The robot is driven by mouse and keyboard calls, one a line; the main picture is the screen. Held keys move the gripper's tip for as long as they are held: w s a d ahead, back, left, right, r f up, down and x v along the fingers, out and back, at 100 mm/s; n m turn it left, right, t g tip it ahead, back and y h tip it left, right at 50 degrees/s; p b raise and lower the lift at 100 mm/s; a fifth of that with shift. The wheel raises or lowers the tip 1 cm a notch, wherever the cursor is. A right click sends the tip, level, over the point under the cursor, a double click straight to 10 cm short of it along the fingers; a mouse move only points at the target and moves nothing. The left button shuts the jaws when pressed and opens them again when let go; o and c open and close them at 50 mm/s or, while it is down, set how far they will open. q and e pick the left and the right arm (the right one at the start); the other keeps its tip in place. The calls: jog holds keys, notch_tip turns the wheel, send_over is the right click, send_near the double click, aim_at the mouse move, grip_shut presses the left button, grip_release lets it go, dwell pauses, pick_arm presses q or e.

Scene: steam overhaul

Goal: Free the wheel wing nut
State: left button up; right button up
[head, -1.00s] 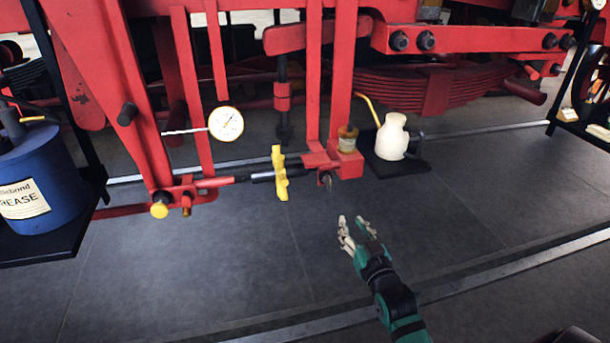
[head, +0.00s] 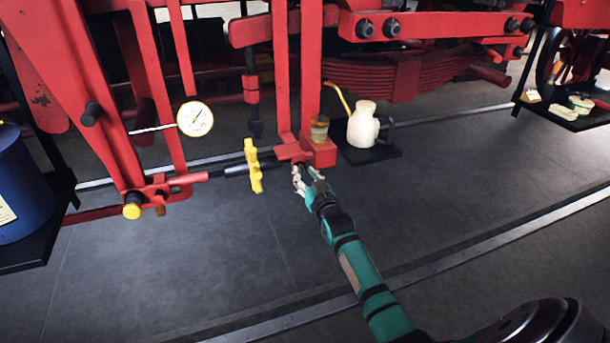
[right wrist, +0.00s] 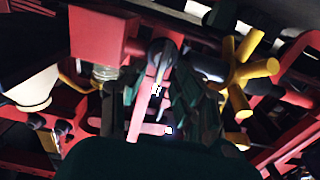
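The yellow spoked wheel nut (head: 253,168) sits on a dark rod, left of the red end block (head: 318,153). In the right wrist view the wheel nut (right wrist: 238,76) shows several thick spokes at upper right, outside my fingers. My right gripper (head: 308,174) is just below the red block, to the right of the wheel nut and apart from it. In the right wrist view its two dark fingers (right wrist: 160,85) are spread. A dark, rounded rod end (right wrist: 161,54) appears between them; I cannot tell whether they touch it. My left gripper is not in view.
A round dial gauge (head: 195,119) hangs at left. A cream oil can (head: 363,125) stands on a dark shelf right of the block. A blue grease drum (head: 22,190) is at far left. The floor (head: 180,260) in front is clear.

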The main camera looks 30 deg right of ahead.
jog(key=shift+w+d, duration=0.1)
jog(key=shift+w, duration=0.15)
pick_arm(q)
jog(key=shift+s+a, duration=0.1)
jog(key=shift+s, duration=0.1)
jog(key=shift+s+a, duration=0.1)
pick_arm(e)
jog(key=shift+c, duration=0.4)
grip_shut()
